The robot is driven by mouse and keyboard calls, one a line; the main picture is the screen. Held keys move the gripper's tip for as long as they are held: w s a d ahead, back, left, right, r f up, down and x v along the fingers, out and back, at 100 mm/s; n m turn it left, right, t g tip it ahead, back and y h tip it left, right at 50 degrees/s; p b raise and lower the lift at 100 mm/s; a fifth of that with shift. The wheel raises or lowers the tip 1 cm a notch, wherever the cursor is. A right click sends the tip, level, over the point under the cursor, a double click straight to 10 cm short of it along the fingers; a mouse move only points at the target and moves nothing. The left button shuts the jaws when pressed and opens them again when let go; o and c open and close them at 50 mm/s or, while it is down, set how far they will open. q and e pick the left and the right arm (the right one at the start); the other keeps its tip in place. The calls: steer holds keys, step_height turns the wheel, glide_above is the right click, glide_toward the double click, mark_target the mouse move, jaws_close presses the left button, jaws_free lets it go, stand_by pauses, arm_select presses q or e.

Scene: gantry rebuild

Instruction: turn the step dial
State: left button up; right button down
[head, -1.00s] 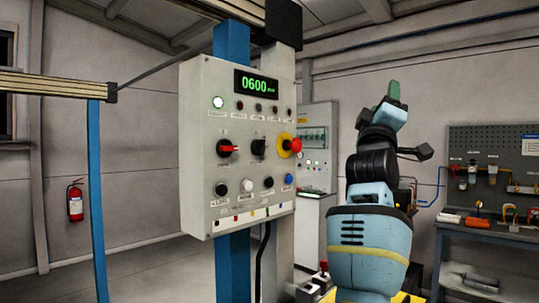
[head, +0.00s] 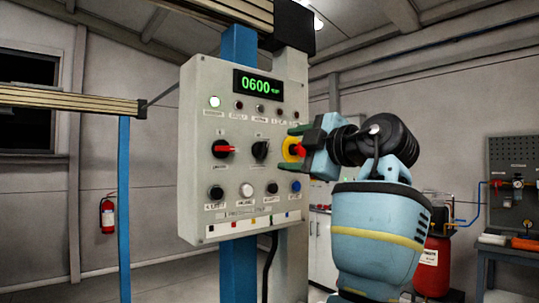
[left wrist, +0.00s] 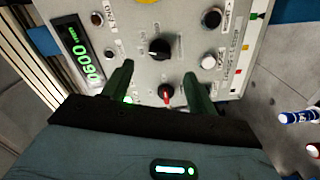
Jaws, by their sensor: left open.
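A grey control panel (head: 202,110) carries a black dial (head: 260,150) in its middle row, which I take for the step dial though its label is too small to read. In the left wrist view the black dial (left wrist: 160,47) lies just beyond the fingertips, between their lines. My left gripper (head: 291,150) is open, its green fingers in front of the panel's right side by the yellow-ringed red button (head: 292,149). In the left wrist view the open gripper (left wrist: 159,77) shows nothing held. A red-pointer switch (left wrist: 166,95) shows nearer the palm. My right gripper is not in view.
The panel has a green display (head: 259,85) reading 0600, lamps above the dials and several push buttons (head: 246,190) below. It hangs on a blue post (head: 238,268). A red tank (head: 433,265) and a workbench (head: 508,242) stand at the right.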

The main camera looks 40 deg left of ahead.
mark_target(266, 150)
arm_select(q)
steer(key=a, duration=0.5)
steer(key=a+p, duration=0.1)
steer(key=a, duration=0.2)
steer(key=shift+w, duration=0.25)
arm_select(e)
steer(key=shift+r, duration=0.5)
